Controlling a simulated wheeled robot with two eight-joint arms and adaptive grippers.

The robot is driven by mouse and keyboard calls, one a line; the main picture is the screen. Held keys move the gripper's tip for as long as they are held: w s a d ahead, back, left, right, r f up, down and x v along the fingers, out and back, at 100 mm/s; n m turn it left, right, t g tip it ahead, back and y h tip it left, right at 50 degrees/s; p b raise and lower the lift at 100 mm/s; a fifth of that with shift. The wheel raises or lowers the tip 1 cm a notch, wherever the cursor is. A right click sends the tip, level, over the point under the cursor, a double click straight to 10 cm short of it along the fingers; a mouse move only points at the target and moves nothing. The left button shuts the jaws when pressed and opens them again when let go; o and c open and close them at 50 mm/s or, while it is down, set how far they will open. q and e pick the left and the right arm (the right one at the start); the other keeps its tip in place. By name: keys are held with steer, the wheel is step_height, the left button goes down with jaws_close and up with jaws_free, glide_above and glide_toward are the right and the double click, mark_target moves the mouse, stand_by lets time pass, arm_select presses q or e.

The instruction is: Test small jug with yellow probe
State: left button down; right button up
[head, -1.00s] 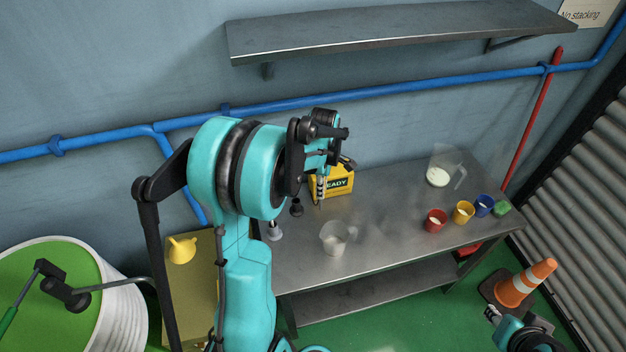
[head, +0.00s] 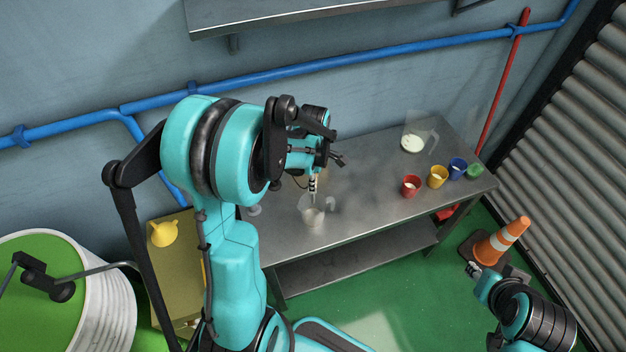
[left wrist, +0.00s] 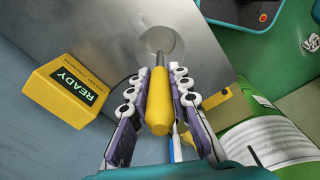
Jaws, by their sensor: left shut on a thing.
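The small clear jug (head: 314,214) stands upright on the metal bench (head: 365,205); it also shows at the top of the left wrist view (left wrist: 172,36). My left gripper (head: 313,185) is just above it in the head view. In the left wrist view, my left gripper (left wrist: 158,98) is shut on the yellow handle of the probe (left wrist: 157,108). The probe's thin grey shaft points at the jug and overlaps its rim in the picture. I cannot tell whether the tip is inside. My right gripper (head: 473,270) is low at the right, away from the bench; its jaws are too small to read.
A yellow box (left wrist: 70,95) reading READY stands on the bench. A larger jug (head: 416,140) with pale contents and red (head: 411,186), yellow (head: 437,177), blue (head: 457,168) and green (head: 475,171) cups stand at the right. A traffic cone (head: 503,240) is on the floor.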

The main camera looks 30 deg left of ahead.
mark_target(313, 202)
arm_select(q)
step_height(313, 202, down, 11)
steer(key=b, duration=0.8)
steer(key=shift+r+b, duration=0.2)
steer(key=shift+b, duration=0.15)
steer(key=shift+r, duration=0.15)
stand_by(1.9)
steer(key=shift+r+p, duration=5.2)
steer(key=shift+r, duration=1.8)
steer(key=shift+r+p, duration=1.4)
steer(key=shift+r, duration=0.6)
